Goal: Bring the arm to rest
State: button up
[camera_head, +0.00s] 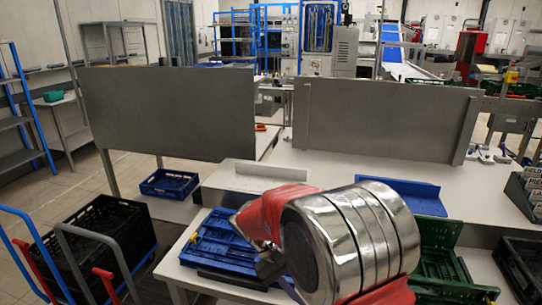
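My arm fills the lower middle of the head view, with a large banded chrome joint and red links folded close in front of the camera. It covers part of the white table (190,262) and part of a blue folded crate (215,243) behind it. A small dark part shows below the chrome joint at its left, but I cannot tell what it is. No gripper fingers can be made out, and I see nothing held.
A green crate (437,262) is close right of the arm, with a black crate (520,265) farther right. Black crates on a cart (98,240) stand at left. Grey panels (165,112) (385,118) rise behind the white worktop (320,165). Open floor (60,205) lies at left.

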jog(key=s+d+r+m+t+y, duration=0.1)
jog(key=s+d+r+t+y, duration=0.2)
jog(key=s+r, duration=0.5)
jog(key=s+d+r+m+t+y, duration=0.2)
jog(key=s+d+r+t+y, duration=0.1)
jog(key=s+r, duration=0.5)
jog(key=shift+s+d+t+y, duration=0.2)
jog(key=shift+s+t+y, duration=0.4)
jog(key=shift+s+t, duration=0.65)
